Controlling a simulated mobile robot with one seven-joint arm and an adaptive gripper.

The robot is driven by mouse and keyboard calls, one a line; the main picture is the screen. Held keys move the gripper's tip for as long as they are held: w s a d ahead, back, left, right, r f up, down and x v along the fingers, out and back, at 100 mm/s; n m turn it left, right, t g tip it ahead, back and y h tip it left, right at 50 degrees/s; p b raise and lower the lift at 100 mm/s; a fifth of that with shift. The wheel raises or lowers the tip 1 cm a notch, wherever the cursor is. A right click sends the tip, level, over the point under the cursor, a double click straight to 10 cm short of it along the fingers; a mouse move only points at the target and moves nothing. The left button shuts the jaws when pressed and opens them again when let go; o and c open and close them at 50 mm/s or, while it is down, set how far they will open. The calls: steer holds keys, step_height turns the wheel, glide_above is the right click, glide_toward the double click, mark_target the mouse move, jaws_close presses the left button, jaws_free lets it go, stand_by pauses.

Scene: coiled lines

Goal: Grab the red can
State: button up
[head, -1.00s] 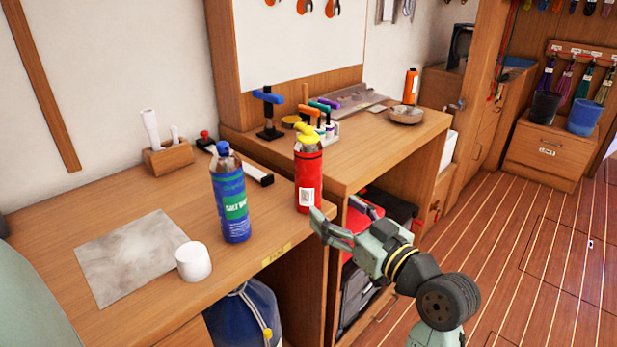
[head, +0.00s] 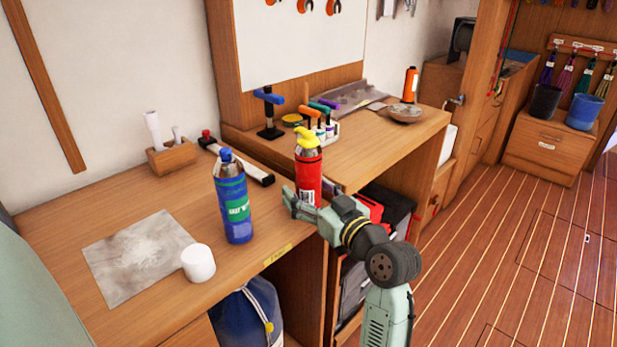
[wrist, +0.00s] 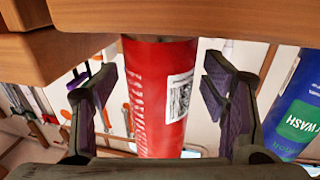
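The red can (head: 308,172) with a yellow top stands upright on the wooden bench near its front right edge. In the wrist view the red can (wrist: 162,95) appears between the two fingers, with a white label on its side. My gripper (head: 297,205) is at the bench's front edge beside the can's lower part. In the wrist view my gripper (wrist: 158,88) is open, with a visible gap between each finger and the can.
A blue bottle (head: 233,197) stands left of the can and shows at the right edge in the wrist view (wrist: 297,110). A white cup (head: 198,263) and a grey sheet (head: 140,258) are further left. A blue-handled tool (head: 268,112) and a small tool rack (head: 322,127) are behind.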

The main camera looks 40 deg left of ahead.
steer(key=c, duration=1.5)
